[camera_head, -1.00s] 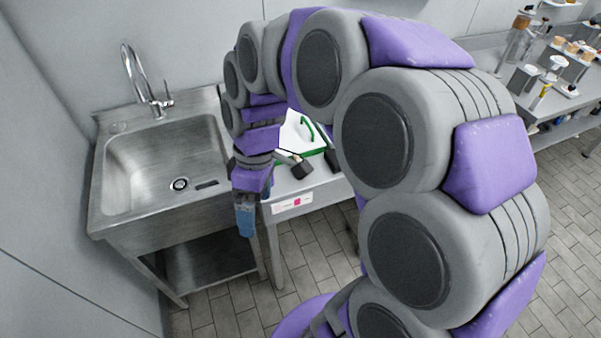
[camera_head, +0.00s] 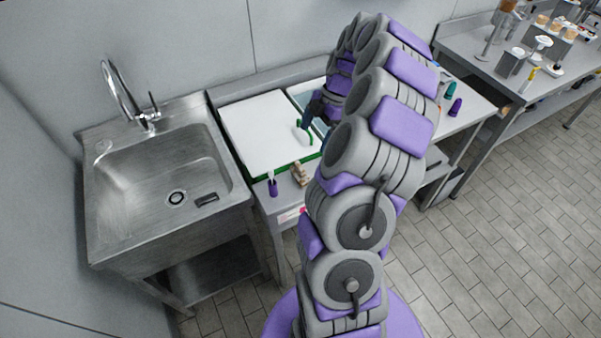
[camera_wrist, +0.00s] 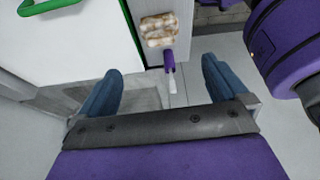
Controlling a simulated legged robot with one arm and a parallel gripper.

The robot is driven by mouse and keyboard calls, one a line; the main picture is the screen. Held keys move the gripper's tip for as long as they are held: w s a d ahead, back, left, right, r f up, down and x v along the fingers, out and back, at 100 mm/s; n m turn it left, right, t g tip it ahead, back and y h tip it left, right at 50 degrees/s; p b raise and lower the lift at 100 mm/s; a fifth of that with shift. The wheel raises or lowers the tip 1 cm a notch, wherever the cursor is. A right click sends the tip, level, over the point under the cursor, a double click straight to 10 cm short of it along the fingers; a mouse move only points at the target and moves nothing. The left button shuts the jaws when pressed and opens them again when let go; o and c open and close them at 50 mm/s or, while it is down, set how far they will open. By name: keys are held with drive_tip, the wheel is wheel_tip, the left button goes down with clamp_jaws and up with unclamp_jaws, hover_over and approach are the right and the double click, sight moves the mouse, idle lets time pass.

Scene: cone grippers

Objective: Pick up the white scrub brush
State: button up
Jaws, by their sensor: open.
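A small item with a purple body and a white end (camera_head: 272,185) stands near the front left corner of the table; it also shows in the wrist view (camera_wrist: 171,77), between and beyond my fingers. I cannot tell for sure that it is the white scrub brush. My gripper (camera_wrist: 160,68) has its two blue fingers spread wide with nothing between them. In the head view it (camera_head: 313,108) is above the table, partly hidden by my arm. A brown-and-white lumpy object (camera_head: 299,173) lies beside the purple item, also in the wrist view (camera_wrist: 157,30).
A white board (camera_head: 262,130) with a green edge covers the table's left part. A green handle (camera_head: 303,131) shows at its right side. A steel sink (camera_head: 150,185) stands to the left. Another table (camera_head: 480,50) holding several items is at the back right.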

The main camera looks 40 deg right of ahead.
sight(298, 173)
drive_tip(key=b+x, duration=0.2)
drive_tip(key=x, duration=0.6)
drive_tip(key=b+x, duration=0.1)
drive_tip(key=x, duration=0.7)
drive_tip(key=shift+w+d+f+b, duration=0.1)
drive_tip(key=shift+d+f+b, duration=0.1)
drive_tip(key=shift+b, duration=0.15)
drive_tip(key=shift+r, duration=0.1)
drive_tip(key=c, duration=0.9)
